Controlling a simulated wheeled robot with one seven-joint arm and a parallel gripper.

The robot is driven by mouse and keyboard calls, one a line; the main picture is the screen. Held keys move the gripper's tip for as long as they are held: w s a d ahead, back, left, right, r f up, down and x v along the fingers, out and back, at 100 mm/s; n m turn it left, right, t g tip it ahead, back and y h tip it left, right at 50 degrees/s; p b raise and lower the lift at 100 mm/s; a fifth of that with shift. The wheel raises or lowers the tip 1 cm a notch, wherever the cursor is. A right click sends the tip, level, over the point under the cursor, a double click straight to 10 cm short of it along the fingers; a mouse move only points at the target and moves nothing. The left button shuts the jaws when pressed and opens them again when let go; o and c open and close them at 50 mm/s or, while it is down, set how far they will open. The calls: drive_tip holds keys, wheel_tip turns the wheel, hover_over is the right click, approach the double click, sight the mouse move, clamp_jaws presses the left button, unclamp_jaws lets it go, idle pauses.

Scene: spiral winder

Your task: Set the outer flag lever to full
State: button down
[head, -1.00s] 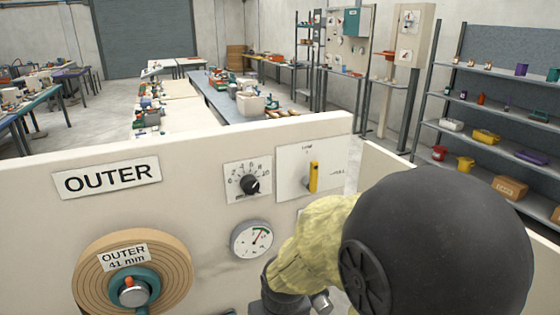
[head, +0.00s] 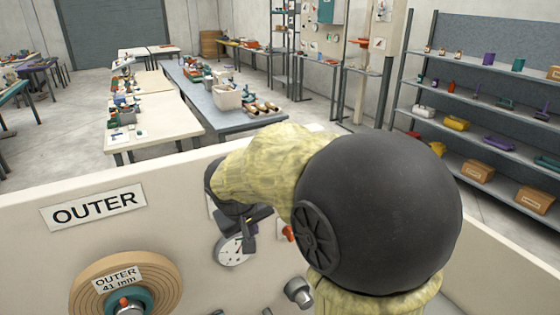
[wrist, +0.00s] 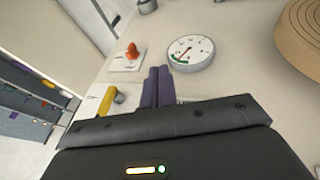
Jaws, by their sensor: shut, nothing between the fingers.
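The yellow flag lever (wrist: 107,101) is at the lower left of the wrist view on a pale plate, partly cut off by my gripper's body. Its "full" mark cannot be read there. In the head view my arm hides the lever and its plate. My gripper (wrist: 157,72) is shut and empty. Its dark fingers lie beside the lever, to its right in the wrist view, with a visible gap between them. In the head view the fingertips (head: 250,240) show in front of the round gauge (head: 232,250), below the OUTER sign's level (head: 94,207).
An orange-red knob (wrist: 132,51) on a small plate and the gauge (wrist: 190,53) are close to the fingers. The wooden OUTER roll (head: 126,285) is at the panel's left. Benches (head: 150,120) and shelves (head: 480,130) stand well behind the panel.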

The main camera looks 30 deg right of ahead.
drive_tip(key=w+d+r+m+t+h+p, duration=0.1)
drive_tip(key=w+r, duration=0.3)
drive_tip(key=r, duration=0.8)
drive_tip(key=shift+d+h+p, duration=0.7)
drive_tip(key=shift+d+p, duration=0.05)
drive_tip(key=shift+d, duration=0.1)
drive_tip(key=shift+f, duration=0.1)
drive_tip(key=w+d+f+p, duration=0.4)
drive_tip(key=d+f+p, duration=0.1)
drive_tip(key=d+f, duration=0.3)
drive_tip(key=shift+d, duration=0.25)
